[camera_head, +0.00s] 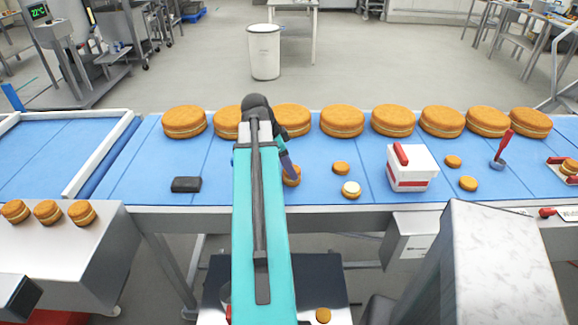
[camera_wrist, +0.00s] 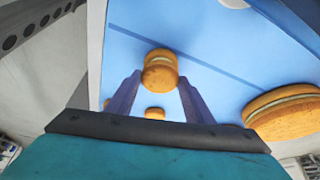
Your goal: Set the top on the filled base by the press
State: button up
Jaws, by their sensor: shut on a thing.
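My gripper (camera_wrist: 160,82) is shut on a small round, the top (camera_wrist: 160,77), in the wrist view. The top is golden brown with a paler band at its edge. In the head view it shows low beside my arm, partly hidden (camera_head: 292,177). The filled base (camera_head: 351,189) lies on the blue belt with its pale filling facing up, to the right of my gripper and apart from it. A white block with a red handle and red band (camera_head: 412,168) stands just right of the base and looks like the press.
Large filled rounds (camera_head: 342,121) line the belt's far edge. Loose small rounds lie at the middle (camera_head: 340,167) and right (camera_head: 468,184). A red-handled tool (camera_head: 503,147) stands further right. A black block (camera_head: 186,184) lies left of my arm. The belt (camera_head: 325,192) between gripper and base is clear.

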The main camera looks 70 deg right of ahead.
jog(key=shift+f, duration=0.2)
dwell(0.3)
jog(key=o, duration=1.3)
jog(key=shift+r, duration=0.1)
jog(key=shift+r+p, duration=2.15)
jog(key=shift+r, duration=1.25)
